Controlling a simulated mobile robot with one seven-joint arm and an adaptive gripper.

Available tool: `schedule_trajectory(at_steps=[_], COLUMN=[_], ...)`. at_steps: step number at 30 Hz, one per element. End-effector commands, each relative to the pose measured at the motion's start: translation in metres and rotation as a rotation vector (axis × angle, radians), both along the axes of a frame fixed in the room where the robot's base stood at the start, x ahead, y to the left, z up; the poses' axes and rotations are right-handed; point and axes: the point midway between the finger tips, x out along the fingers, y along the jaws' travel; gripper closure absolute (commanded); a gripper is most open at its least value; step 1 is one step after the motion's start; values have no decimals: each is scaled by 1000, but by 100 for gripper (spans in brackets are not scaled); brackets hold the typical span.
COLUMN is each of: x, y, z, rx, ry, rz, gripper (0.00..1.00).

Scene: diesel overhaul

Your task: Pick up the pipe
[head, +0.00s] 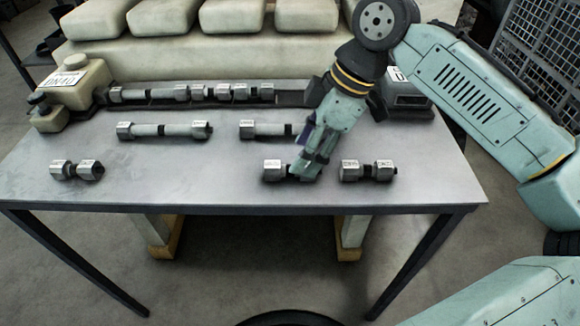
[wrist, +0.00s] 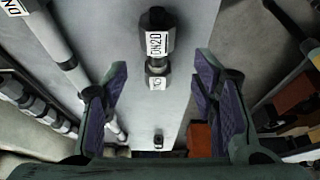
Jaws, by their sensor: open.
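Short pipe pieces with hexagonal metal ends lie on the grey table. One short piece (head: 272,170) lies at the front middle, partly hidden by my gripper (head: 308,165). In the wrist view, a short piece labelled DN20 (wrist: 156,40) lies between the two spread fingers of my gripper (wrist: 158,85), with no visible contact. My gripper is open and empty, pointing down at the front middle piece. Two longer pipes, one at left (head: 165,130) and one at the middle (head: 265,129), lie behind it. Which one is the task's pipe is unclear.
Another short piece (head: 366,171) lies to the right and one (head: 77,170) at far left. A dark tray (head: 290,99) holds more pipes at the back, beside a beige labelled container (head: 75,85). The table's front edge (head: 230,208) is close; bare table lies between the pieces.

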Motion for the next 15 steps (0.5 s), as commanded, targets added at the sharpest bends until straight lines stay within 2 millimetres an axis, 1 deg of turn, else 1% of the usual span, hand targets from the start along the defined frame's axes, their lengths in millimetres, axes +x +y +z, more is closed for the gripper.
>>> schedule_trajectory(at_steps=[5,6,9,15], x=[2,2,3,3], y=[15,17,21,23], z=[-19,-25,-36,-40], rx=[-5,-4,-2,0], ry=[4,3,0,-1], rz=[-1,0,-1,-1], gripper=[47,47,47,47])
